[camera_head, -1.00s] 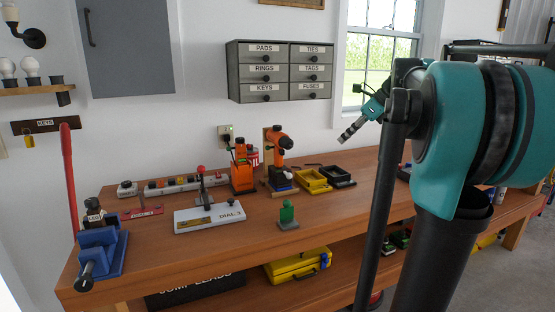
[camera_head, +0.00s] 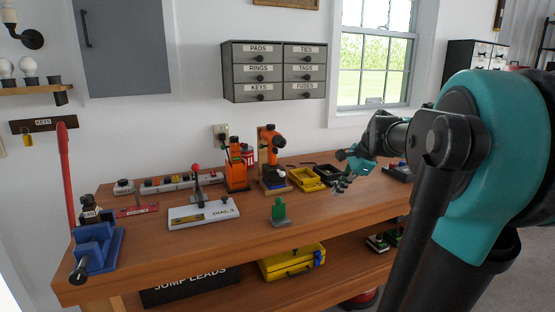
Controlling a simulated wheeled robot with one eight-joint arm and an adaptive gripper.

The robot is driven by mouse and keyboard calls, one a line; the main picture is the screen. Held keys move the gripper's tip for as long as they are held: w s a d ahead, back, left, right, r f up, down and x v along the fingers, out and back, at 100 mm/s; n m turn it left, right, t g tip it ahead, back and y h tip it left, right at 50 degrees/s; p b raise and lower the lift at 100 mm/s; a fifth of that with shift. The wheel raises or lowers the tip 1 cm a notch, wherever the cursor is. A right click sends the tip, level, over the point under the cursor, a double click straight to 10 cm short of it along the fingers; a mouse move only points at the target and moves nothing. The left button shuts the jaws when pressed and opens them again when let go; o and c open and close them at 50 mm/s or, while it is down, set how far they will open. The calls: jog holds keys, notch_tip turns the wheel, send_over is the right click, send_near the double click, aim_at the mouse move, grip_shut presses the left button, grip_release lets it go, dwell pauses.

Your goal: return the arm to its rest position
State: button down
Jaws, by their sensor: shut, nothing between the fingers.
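My arm, in teal and black, fills the right side of the head view. My gripper (camera_head: 341,184) is at the end of the thin forearm, pointing down and left. It shows small in front of the right part of the workbench (camera_head: 375,205). Its fingers are shut with nothing between them. It looks clear of the bench top, though the exact height is hard to tell. Part of the bench's right end is hidden behind my arm.
A grey drawer cabinet (camera_head: 273,72) hangs above. A yellow case (camera_head: 292,261) is on the lower shelf.

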jog(key=s+f+n+h, duration=0.4)
jog(key=s+f+n, duration=1.2)
jog(key=f, duration=0.7)
jog(key=s, duration=0.3)
jog(key=shift+s+f+t, duration=0.3)
jog(key=shift+f, duration=0.05)
